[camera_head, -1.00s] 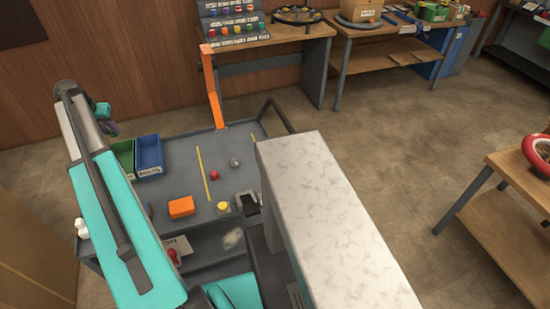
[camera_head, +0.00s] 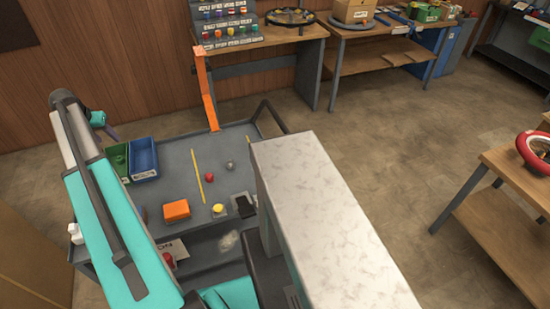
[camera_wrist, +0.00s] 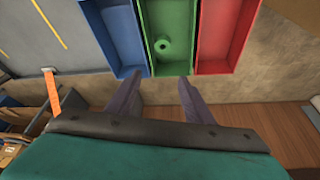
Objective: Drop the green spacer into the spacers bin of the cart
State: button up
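The green spacer (camera_wrist: 162,46) is a ring with a hole in its middle. In the wrist view it is inside the green bin (camera_wrist: 186,35), the middle one of three bins. My gripper (camera_wrist: 161,80) is open, its two purple fingers apart with nothing between them, over the near edge of the green bin. The spacer is beyond the fingertips and apart from them. In the head view the green bin (camera_head: 124,158) is at the left edge of the grey cart (camera_head: 228,150). My arm covers part of that side, and I cannot read the bin's label.
A blue bin (camera_wrist: 117,35) and a red bin (camera_wrist: 222,35) flank the green one. On the cart are an orange block (camera_head: 176,210), a red ball (camera_head: 209,177), a grey piece (camera_head: 230,164) and a yellow piece (camera_head: 218,208). An orange upright (camera_head: 206,90) stands at the cart's far edge.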

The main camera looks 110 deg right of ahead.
jog(key=b+v, duration=0.4)
jog(key=v, duration=1)
dwell(0.4)
jog(key=shift+s+f, duration=0.1)
dwell(0.4)
